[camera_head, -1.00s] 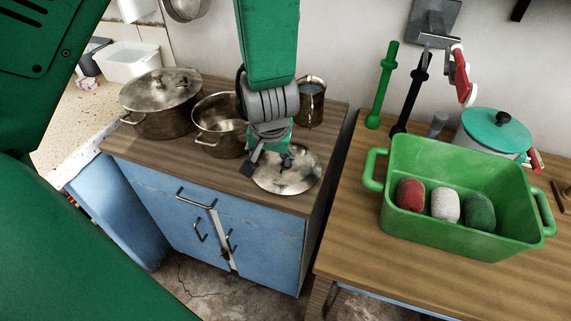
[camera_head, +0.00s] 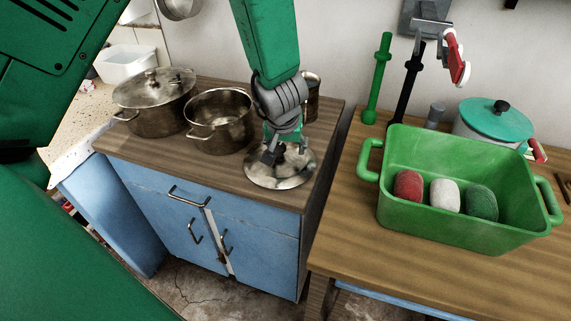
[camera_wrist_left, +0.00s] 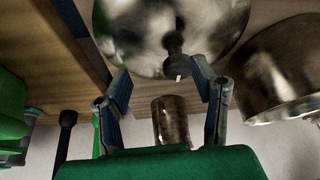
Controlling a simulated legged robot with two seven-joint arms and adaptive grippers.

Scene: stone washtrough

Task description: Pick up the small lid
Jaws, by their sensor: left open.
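The small lid (camera_head: 268,178) is a round, shiny, mottled metal disc with a dark knob. It lies on the wooden top of the blue cabinet, near its front right corner. My left gripper (camera_head: 285,152) points down over it and is open. In the left wrist view the lid (camera_wrist_left: 135,35) fills the top, and its knob (camera_wrist_left: 174,44) points up toward the open left gripper (camera_wrist_left: 160,68), nearer the right finger. I cannot tell whether a finger touches the knob. My right gripper is not in view.
A lidded pot (camera_head: 150,116) and an open pot (camera_head: 214,140) stand left of the lid, and a metal cup (camera_head: 312,100) behind the gripper. A green basin (camera_head: 430,225) with several coloured pieces stands on the wooden table to the right. A gap separates the table and cabinet.

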